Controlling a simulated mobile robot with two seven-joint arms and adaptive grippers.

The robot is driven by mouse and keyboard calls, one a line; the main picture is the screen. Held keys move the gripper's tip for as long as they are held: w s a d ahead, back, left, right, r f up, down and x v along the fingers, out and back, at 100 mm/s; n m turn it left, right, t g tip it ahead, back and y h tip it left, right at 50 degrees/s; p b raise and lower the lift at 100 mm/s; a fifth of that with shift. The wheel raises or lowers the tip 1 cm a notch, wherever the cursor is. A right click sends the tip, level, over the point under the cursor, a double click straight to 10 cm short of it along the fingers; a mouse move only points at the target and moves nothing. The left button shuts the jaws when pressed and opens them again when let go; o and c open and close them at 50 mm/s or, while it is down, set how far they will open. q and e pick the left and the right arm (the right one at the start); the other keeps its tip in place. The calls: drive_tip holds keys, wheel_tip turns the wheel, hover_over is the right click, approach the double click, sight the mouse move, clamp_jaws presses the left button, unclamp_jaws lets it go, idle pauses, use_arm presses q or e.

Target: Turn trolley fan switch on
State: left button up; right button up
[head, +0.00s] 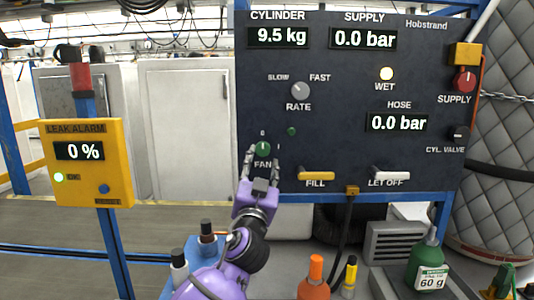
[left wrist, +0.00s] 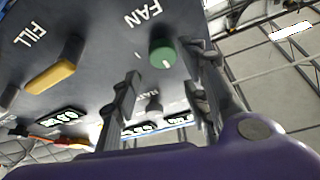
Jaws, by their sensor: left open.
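The round green fan knob (head: 263,149) is on the dark trolley panel, above the label FAN, with a 0 above it and an I to its right. Its pale mark appears to point up toward the 0. My left gripper (head: 263,162) is open in front of the panel, with one finger to each side of the knob as seen in the head view. In the left wrist view the knob (left wrist: 162,52) shows beyond and between the open fingers (left wrist: 165,88). I cannot tell whether a finger touches it. My right gripper is out of view.
A small dark green lamp (head: 291,131) is up and right of the knob. The yellow FILL handle (head: 316,176) and pale LET OFF handle (head: 391,175) stick out to the right. The rate knob (head: 300,90) is above. Bottles, including a green one (head: 428,262), stand below the panel.

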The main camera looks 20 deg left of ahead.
sight(265, 152)
use_arm(q)
drive_tip(key=x, duration=0.4)
drive_tip(key=shift+w+a+f, duration=0.15)
drive_tip(key=shift+w, duration=0.5)
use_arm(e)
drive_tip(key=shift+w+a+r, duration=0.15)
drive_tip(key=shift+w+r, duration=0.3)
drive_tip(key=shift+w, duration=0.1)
